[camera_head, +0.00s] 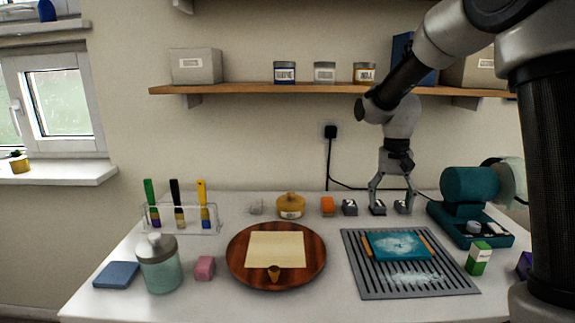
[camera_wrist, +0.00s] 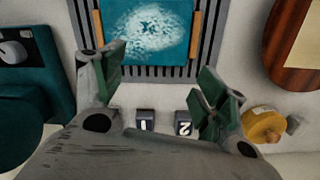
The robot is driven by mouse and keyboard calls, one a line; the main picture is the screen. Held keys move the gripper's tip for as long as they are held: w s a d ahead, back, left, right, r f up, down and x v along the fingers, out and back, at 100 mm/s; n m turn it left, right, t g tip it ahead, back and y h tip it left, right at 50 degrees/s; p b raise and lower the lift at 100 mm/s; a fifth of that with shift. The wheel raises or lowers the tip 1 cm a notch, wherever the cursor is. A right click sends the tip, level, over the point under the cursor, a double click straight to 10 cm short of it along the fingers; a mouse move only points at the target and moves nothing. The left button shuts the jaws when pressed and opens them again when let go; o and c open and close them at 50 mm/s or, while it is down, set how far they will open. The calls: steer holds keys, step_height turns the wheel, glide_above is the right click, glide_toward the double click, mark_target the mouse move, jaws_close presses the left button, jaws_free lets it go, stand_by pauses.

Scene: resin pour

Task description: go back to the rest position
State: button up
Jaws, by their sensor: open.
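My gripper (camera_head: 390,199) hangs pointing down over the back of the table, behind the slatted grey rack. It is open, and its fingers are spread with nothing between them. In the wrist view its fingers (camera_wrist: 165,85) stand wide apart. Two small dark blocks with white number labels, a "1" block (camera_wrist: 145,119) and a "2" block (camera_wrist: 183,123), lie below and between the fingers in that view. In the head view, the small labelled blocks (camera_head: 377,208) sit close to the fingertips; I cannot tell whether they touch.
The grey rack (camera_head: 358,277) bears a teal panel (camera_head: 398,246) with a whitish patch. A teal machine (camera_head: 468,200) stands right. A shelf (camera_head: 300,88) runs above.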

steer(key=s+d+r+n+t, duration=0.1)
steer(key=s+d+r, duration=0.2)
steer(key=s, duration=0.6)
steer(key=s+d+r+n+t, duration=0.1)
steer(key=s+d+r+t, duration=0.1)
steer(key=s, duration=0.7)
steer(key=s+d+r+n+t, duration=0.1)
steer(key=s+d+r+t, duration=0.1)
steer(key=s+r, duration=0.3)
steer(key=shift+s+d, duration=0.85)
steer(key=shift+s, duration=1.05)
